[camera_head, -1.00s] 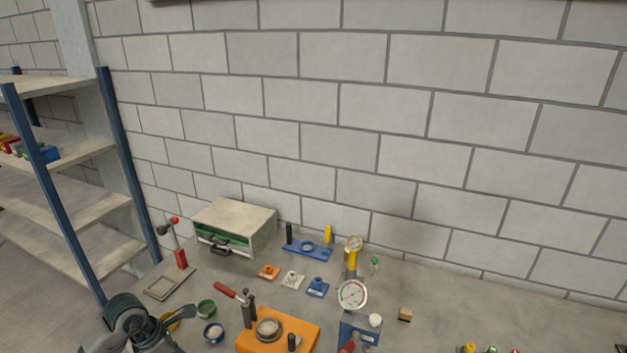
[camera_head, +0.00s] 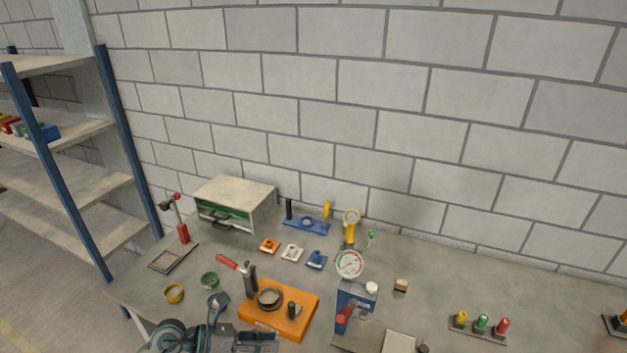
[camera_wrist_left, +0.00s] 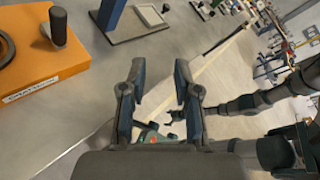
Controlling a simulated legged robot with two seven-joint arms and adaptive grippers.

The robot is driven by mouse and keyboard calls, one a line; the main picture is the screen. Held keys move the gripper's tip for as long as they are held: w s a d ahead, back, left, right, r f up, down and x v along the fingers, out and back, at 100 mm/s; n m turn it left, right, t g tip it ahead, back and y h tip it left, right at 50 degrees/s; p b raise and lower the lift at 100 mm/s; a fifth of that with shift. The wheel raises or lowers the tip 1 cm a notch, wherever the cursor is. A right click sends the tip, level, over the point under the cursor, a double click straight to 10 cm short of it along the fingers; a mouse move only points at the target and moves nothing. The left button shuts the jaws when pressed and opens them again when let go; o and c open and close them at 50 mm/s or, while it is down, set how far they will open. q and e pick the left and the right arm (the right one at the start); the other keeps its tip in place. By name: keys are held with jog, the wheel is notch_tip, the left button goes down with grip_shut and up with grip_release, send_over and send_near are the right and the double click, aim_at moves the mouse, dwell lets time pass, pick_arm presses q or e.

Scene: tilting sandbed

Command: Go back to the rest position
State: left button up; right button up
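My left gripper (camera_head: 268,342) is at the bottom edge of the head view, at the workbench's near side, partly cut off by the frame. In the left wrist view, its two dark-blue fingers (camera_wrist_left: 160,85) stand apart with nothing between them. The floor and the bench edge show beyond them. Dark jointed links (camera_wrist_left: 245,104), which look like parts of my own body, come in from the right in that view. My right gripper cannot be made out in either view.
An orange fixture (camera_head: 292,325) with a red-handled clamp is just beyond the left gripper. A blue gauge press (camera_head: 352,300) stands right. The bench's right middle is fairly clear.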

pick_arm(q)
notch_tip(320, 180, up, 7)
jog(key=w+n+t+h, duration=0.2)
jog(key=n+t+h, duration=0.1)
jog(key=n+t, duration=1)
jog(key=s+a+f+n+y, duration=0.1)
jog(key=a+f+n+y, duration=0.5)
jog(key=f+n+y, duration=0.5)
jog(key=s+a+f+n+y, duration=0.1)
jog(key=a+f+n+y, duration=0.55)
jog(key=n, duration=0.75)
jog(key=s+d+f+n+g, duration=0.1)
jog(key=s+f+n+g, duration=0.2)
jog(key=s+f+g, duration=0.5)
jog(key=s+d+f+n+g, duration=0.15)
jog(key=s+f+g, duration=0.25)
jog(key=s+f, duration=0.85)
jog(key=s+f+g, duration=0.1)
jog(key=s+f, duration=0.1)
jog(key=f, duration=1)
jog(key=s+f+g, duration=0.1)
jog(key=s+f, duration=0.1)
jog(key=f, duration=0.9)
jog(key=s+a+f, duration=0.2)
jog(key=s+f, duration=1.3)
jog(key=shift+a+g, duration=0.35)
jog(key=shift+g, duration=0.05)
pick_arm(e)
jog(key=shift+w, duration=0.15)
